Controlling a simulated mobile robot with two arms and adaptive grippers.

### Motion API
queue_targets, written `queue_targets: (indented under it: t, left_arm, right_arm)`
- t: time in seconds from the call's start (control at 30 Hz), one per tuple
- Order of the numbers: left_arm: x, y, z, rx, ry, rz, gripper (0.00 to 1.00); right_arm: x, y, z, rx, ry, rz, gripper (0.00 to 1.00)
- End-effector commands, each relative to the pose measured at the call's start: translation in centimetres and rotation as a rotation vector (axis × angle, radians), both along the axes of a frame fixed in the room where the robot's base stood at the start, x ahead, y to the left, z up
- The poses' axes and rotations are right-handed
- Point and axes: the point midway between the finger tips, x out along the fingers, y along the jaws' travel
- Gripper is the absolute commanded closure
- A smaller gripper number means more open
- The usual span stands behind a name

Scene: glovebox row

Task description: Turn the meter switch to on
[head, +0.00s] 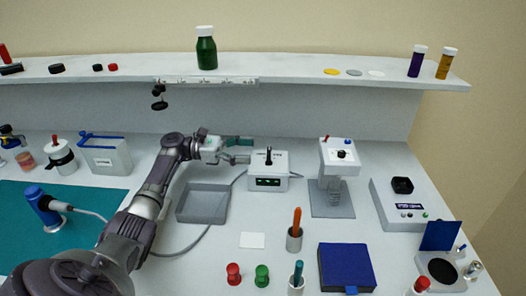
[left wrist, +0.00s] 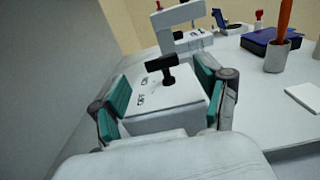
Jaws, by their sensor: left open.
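The meter (head: 268,172) is a white box with a dark display showing green marks on its front. A black switch lever (head: 269,156) stands up from its top. In the left wrist view the switch (left wrist: 164,67) has a black crosspiece on a short stem, and small printed labels lie beside it; I cannot read them surely. My left gripper (head: 247,149) is open and empty at the meter's left side. In the left wrist view its teal-padded fingers (left wrist: 163,92) frame the meter's top, with the switch beyond and between them, apart from both. My right gripper is out of view.
A grey tray (head: 203,203) lies left of the meter, below my arm. A white stand device (head: 338,158) is to the right. A cup with an orange-handled tool (head: 295,239) stands in front. A shelf (head: 285,68) runs above the back.

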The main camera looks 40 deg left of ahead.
Motion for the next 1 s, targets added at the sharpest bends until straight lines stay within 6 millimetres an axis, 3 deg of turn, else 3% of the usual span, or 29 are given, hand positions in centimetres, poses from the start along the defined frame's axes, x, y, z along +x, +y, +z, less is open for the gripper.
queue_targets:
  t: [0.1,0.3,1.0]
  left_arm:
    - [-1.2,2.1,0.0,0.000,0.001,0.002,0.25]
    - [-2.4,4.0,0.0,-0.001,0.001,0.000,0.25]
    - [-2.7,4.4,0.0,0.000,0.000,-0.001,0.25]
  right_arm:
    - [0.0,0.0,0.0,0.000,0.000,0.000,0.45]
    - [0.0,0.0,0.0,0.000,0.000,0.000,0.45]
    - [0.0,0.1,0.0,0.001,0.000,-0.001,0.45]
